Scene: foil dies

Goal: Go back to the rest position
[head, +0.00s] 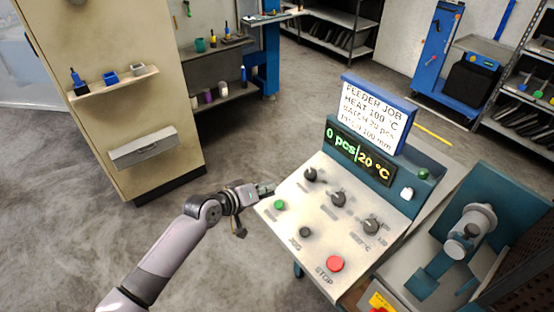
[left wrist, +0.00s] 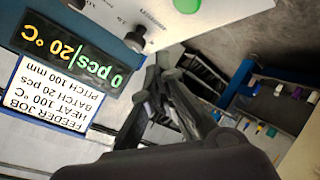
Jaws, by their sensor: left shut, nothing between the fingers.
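My left gripper (head: 266,190) is shut and empty beside the left edge of the control panel (head: 318,220), close to the green button (head: 279,205). In the left wrist view its dark fingers (left wrist: 158,75) are together, with the green button (left wrist: 187,5) at the top edge of the picture. The display (head: 358,153) reads "0 pcs | 20 °C". A sign (head: 374,114) above it reads feeder job, heat 100 °C, batch 20 pcs, pitch 100 mm. My right gripper is not in view.
The panel also carries several dark knobs (head: 338,199) and a red STOP button (head: 335,264). A machine with a pale roller (head: 470,232) stands to the right. A beige cabinet (head: 125,100) with a small shelf stands at the left. The grey floor (head: 235,160) between is clear.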

